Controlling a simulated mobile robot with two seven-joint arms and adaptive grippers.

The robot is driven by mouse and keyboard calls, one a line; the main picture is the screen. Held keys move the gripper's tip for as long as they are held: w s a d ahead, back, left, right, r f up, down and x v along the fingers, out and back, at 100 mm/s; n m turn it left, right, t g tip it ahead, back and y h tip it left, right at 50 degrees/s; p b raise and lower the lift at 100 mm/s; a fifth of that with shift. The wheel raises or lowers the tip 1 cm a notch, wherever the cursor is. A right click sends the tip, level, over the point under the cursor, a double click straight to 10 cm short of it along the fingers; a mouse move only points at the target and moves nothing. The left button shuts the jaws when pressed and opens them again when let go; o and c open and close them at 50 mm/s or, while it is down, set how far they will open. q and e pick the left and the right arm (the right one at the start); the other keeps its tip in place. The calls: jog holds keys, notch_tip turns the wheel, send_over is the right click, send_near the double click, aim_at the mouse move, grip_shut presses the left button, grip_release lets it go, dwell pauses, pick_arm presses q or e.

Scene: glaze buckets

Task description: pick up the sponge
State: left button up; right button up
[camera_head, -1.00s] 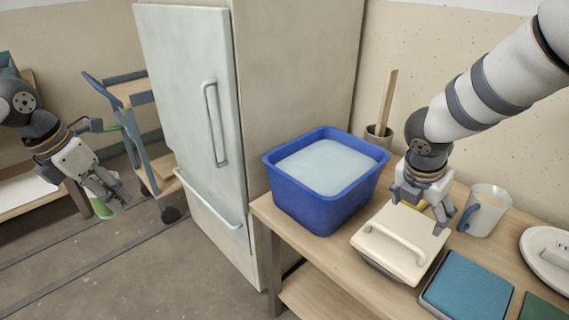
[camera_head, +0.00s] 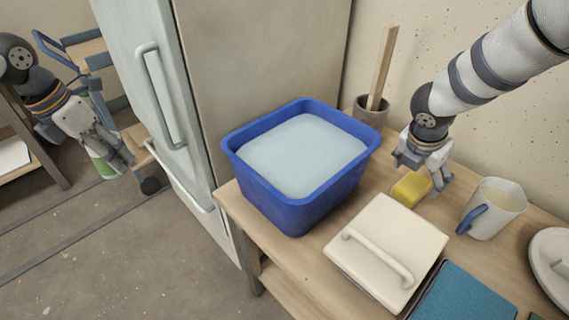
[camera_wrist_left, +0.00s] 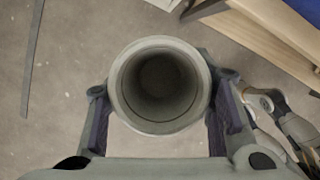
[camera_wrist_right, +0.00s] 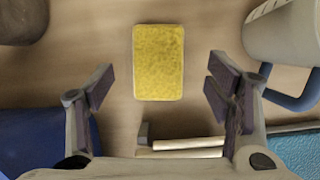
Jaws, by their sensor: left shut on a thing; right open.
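The yellow sponge (camera_head: 411,189) lies flat on the wooden table, behind the white lidded box and right of the blue tub. In the right wrist view the sponge (camera_wrist_right: 159,62) is fully visible, lying ahead of and between the spread fingers. My right gripper (camera_head: 422,176) is open and empty, just above and behind the sponge; its fingers (camera_wrist_right: 160,90) do not touch it. My left gripper (camera_head: 118,160) is out over the floor at the left, shut on a pale hollow cup-like thing (camera_wrist_left: 120,100), which shows a green side in the head view (camera_head: 100,165).
The blue tub (camera_head: 262,190) with pale liquid stands left of the sponge. A white lidded box (camera_head: 385,245) with a handle is in front. A blue-handled mug (camera_head: 497,212) is at right. A pot (camera_head: 370,112) with a wooden stick stands behind. A fridge (camera_head: 140,90) is at left.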

aim_at(413, 184)
pick_arm(q)
jog(key=shift+s+f+b, duration=0.1)
jog(key=shift+f+b, duration=0.2)
jog(key=shift+f, duration=0.55)
pick_arm(e)
jog(key=x, duration=0.4)
jog(key=shift+a+f, duration=0.15)
jog(key=shift+f, duration=0.35)
jog(key=shift+w+f, duration=0.1)
jog(key=shift+f, duration=0.1)
jog(key=shift+r, duration=0.1)
jog(key=shift+f, duration=0.25)
jog(key=shift+c, duration=0.3)
jog(key=c, duration=1)
